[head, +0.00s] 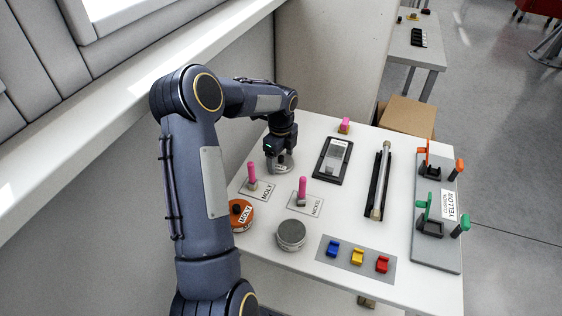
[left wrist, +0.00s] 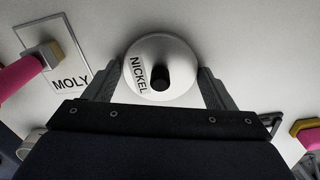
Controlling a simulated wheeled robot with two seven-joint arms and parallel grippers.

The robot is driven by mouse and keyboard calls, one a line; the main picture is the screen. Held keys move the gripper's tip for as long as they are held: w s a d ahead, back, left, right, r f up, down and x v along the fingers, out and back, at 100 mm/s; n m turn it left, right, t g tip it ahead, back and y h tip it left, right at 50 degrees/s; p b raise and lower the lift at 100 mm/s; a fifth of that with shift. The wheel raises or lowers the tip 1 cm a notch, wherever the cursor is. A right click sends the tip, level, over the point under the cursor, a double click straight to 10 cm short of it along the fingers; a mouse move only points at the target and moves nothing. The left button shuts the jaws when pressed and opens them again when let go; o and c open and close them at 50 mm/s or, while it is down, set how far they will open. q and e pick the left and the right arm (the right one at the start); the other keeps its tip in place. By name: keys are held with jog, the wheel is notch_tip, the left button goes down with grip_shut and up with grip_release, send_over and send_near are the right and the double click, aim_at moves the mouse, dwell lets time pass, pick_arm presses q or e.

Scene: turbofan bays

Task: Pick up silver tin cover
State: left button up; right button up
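The silver tin cover (head: 281,166) lies on the white table below my left gripper (head: 280,152). In the left wrist view the cover (left wrist: 178,57) is a round pale disc with a black knob and a NICKEL label. My left gripper is open, with one finger on each side of the cover and the knob between them. Whether the fingers touch the rim is hard to tell. The gripper partly hides the cover in the head view. A round grey tin (head: 291,235) stands nearer the front. My right gripper is not in view.
An orange MOLY cover (head: 240,215) and pink-handled tools (head: 252,177) on label cards stand close by. A black tray (head: 332,160), a metal rod (head: 380,180), a plate of coloured blocks (head: 356,260) and a fixture board (head: 437,235) fill the right side.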

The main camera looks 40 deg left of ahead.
aim_at(281, 157)
pick_arm(q)
jog(key=shift+c, duration=0.9)
jog(key=shift+r, duration=0.1)
jog(key=shift+r, duration=0.55)
notch_tip(281, 157, up, 2)
jog(key=shift+s+d+r, duration=0.1)
jog(key=shift+r, duration=0.1)
jog(key=s+d+r+b, duration=0.2)
jog(key=s+d+r, duration=0.5)
jog(key=s+r, duration=0.2)
jog(key=s, duration=0.2)
jog(key=shift+s+d+r+b, duration=0.2)
jog(key=shift+s+d+b, duration=0.05)
jog(key=shift+s+b, duration=0.1)
